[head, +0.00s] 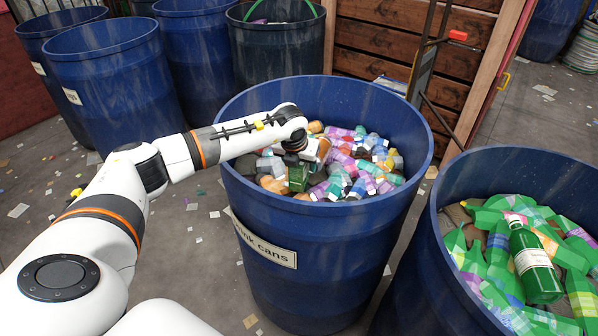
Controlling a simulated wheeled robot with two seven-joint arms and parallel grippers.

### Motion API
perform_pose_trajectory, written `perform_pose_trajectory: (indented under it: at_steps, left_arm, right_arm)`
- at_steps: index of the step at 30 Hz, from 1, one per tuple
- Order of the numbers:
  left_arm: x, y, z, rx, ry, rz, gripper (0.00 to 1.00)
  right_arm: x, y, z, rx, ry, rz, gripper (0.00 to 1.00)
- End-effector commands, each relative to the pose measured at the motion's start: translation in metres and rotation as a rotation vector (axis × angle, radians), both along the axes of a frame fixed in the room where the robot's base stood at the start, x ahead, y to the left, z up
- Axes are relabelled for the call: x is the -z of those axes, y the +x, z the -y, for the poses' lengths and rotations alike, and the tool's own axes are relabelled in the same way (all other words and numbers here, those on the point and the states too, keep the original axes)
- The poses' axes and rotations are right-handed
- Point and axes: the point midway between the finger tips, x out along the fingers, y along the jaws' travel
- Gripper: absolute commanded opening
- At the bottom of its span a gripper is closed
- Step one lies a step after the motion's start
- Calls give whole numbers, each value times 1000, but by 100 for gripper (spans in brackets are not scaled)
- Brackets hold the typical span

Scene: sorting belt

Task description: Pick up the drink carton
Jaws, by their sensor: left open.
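My left arm comes in from the left and reaches over the blue barrel (330,240) labelled "...ink cans". My left gripper (298,168) points down inside the barrel's mouth, open, close above the pile of small coloured containers (375,165). A small green boxy thing (298,179) shows right at the gripper's fingers. It may be the drink carton, but I cannot tell for sure. The fingertips are small and partly hidden by the wrist, so I cannot see whether they touch it. My right gripper is not in view.
A second blue barrel (460,215) at the lower right holds green bottles, with one white-labelled green bottle (534,262) on top. Several more barrels (115,85) stand behind on the left. A wooden crate wall (380,45) stands at the back. Paper scraps litter the floor.

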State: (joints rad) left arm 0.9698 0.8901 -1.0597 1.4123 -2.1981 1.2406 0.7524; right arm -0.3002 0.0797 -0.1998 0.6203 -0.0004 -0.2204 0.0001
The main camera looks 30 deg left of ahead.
Motion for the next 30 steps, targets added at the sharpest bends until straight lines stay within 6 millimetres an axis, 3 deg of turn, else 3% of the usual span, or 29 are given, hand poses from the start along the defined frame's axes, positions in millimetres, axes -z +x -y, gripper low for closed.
perform_pose_trajectory:
  at_steps: [8,17,25,30]
  left_arm:
    - [5,2,-1,0,0,1,63]
    - [4,2,-1,0,0,1,17]
    - [2,2,-1,-1,-1,2,16]
    - [-19,3,-1,0,-1,5,16]
  right_arm:
    - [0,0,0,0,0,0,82]
    - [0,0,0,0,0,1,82]
    - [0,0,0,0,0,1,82]
    - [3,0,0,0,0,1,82]
